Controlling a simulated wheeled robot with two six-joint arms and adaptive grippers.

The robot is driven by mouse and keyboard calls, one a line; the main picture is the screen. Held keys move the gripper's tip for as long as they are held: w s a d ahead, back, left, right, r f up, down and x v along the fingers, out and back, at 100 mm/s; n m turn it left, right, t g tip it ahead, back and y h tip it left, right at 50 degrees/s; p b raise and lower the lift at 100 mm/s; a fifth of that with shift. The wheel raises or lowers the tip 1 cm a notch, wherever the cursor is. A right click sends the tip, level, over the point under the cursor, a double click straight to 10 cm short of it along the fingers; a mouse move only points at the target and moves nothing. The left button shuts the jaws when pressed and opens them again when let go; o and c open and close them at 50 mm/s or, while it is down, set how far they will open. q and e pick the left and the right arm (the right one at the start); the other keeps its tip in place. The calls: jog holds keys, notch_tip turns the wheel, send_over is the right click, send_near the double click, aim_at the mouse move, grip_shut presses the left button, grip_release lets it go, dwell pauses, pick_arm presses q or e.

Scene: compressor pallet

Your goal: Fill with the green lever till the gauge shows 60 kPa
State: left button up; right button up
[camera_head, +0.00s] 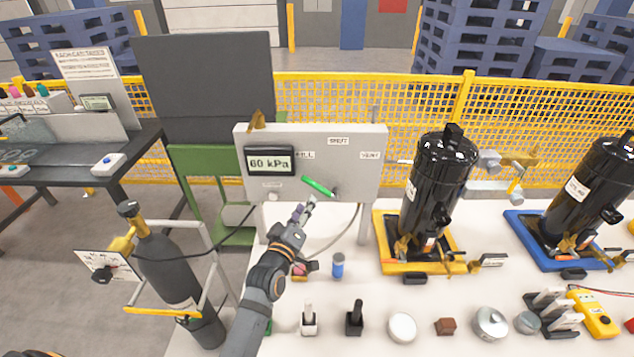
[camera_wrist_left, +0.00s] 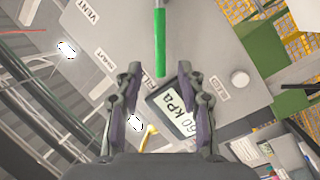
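The green lever (camera_head: 318,186) is on the grey panel (camera_head: 360,185) and points left and slightly up from its pivot, on the FILL side. The gauge (camera_head: 270,161) on the panel's left reads 60 kPa. It also shows in the left wrist view (camera_wrist_left: 181,112). My left gripper (camera_head: 304,209) is just below the lever's free end. In the left wrist view my left gripper (camera_wrist_left: 160,84) has its fingers apart, with the lever (camera_wrist_left: 160,45) ahead of the gap between them. I cannot tell whether they touch. My right gripper is not in view.
Black compressors stand on a yellow tray (camera_head: 385,258) and a blue tray (camera_head: 523,245) to the right. A blue-capped bottle (camera_head: 338,266) and several small parts stand on the white table. A gas cylinder (camera_head: 168,268) stands left of my arm. A hose hangs below the panel.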

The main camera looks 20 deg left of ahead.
aim_at(316, 186)
pick_arm(q)
jog(key=w, duration=0.1)
jog(key=w+p, duration=0.1)
jog(key=w, duration=0.3)
jog(key=shift+w+r, duration=0.15)
jog(key=shift+r, duration=0.1)
jog(key=w, duration=0.3)
jog(key=w+p, duration=0.1)
jog(key=shift+w+d+f, duration=0.1)
jog(key=shift+w+f, duration=0.1)
jog(key=shift+f, duration=0.05)
jog(key=shift+w, duration=0.1)
jog(key=c, duration=0.4)
grip_shut()
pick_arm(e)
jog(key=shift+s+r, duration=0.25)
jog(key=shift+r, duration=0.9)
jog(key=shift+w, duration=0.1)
